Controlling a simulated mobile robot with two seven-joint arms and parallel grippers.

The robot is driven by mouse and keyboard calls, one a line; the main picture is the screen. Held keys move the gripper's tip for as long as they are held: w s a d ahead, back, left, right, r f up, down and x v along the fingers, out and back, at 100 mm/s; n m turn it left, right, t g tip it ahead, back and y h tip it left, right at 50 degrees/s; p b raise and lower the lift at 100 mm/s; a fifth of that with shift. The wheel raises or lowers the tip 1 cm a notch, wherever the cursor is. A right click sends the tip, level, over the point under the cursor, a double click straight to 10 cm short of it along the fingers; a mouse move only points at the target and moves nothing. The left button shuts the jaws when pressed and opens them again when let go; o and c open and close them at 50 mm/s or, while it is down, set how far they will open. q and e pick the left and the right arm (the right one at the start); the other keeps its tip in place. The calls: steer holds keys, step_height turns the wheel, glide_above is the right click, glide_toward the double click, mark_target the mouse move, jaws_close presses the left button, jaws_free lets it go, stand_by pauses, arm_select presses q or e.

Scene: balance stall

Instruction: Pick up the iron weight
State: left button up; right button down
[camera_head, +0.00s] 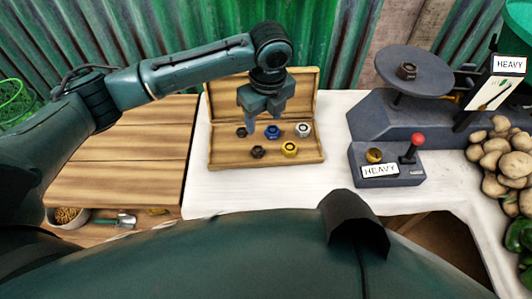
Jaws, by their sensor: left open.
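Several small nut-shaped weights sit in an open wooden case on the white counter: a dark one (241,132) at back left, a blue one (272,132), a silver one (303,130), a darker brown-black one (257,152) at front left and a gold one (290,149). Another dark weight (407,71) rests on the scale pan (425,84). I cannot tell for sure which dark one is iron. My left gripper (265,118) is open and empty, pointing down over the back of the case (220,159), near the blue weight. My right gripper is out of view.
The grey scale (365,118) stands right of the case. In front of it is a control box (362,155) with a red-knobbed lever (417,140) and a HEAVY label. Potatoes (497,152) are piled at far right. Bare counter (230,190) lies in front of the case.

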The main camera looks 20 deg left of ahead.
arm_select(q)
glide_above(258, 150)
steer(key=d, duration=0.1)
step_height(258, 150, down, 8)
steer(key=shift+s+r, duration=0.1)
steer(key=shift+r, duration=0.05)
steer(key=f, duration=0.2)
steer(key=a+f, duration=0.1)
steer(key=f, duration=0.2)
steer(key=shift+b, duration=0.3)
steer(key=c, duration=1.1)
